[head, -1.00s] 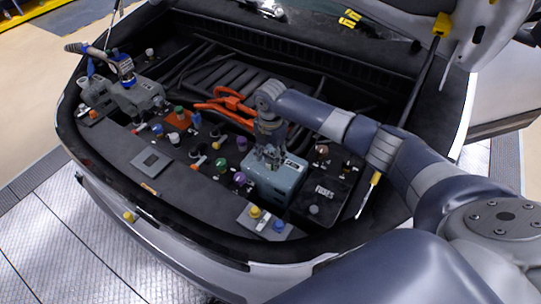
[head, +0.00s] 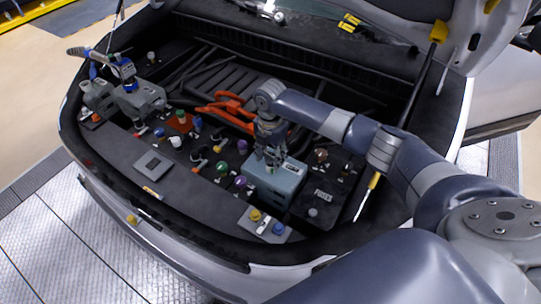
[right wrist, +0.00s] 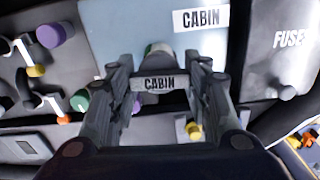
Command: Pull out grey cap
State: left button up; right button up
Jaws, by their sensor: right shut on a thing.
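The grey cap (right wrist: 158,84), labelled CABIN, sits between the fingers of my right gripper (right wrist: 160,88) in the right wrist view. The fingers are shut on it from both sides. A round, pale green-white neck (right wrist: 158,48) shows just beyond the cap, partly hidden by it. The blue-grey CABIN tank (right wrist: 125,22) lies under and beyond the gripper. In the head view, my right gripper (head: 270,160) points down over this tank (head: 277,186), and its fingers hide the cap there. I cannot tell whether the cap is still seated on the neck.
A dark FUSES box (head: 325,196) stands right of the tank. Purple (head: 240,182) and green (head: 219,166) caps stand close on its left. A plate with yellow (head: 255,215) and blue (head: 278,228) caps lies in front. The raised hood's yellow-ended strut (head: 425,80) is at right.

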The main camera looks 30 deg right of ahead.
jog(key=shift+r+p, duration=1.3)
jog(key=shift+r, duration=0.2)
jog(key=shift+f, duration=0.1)
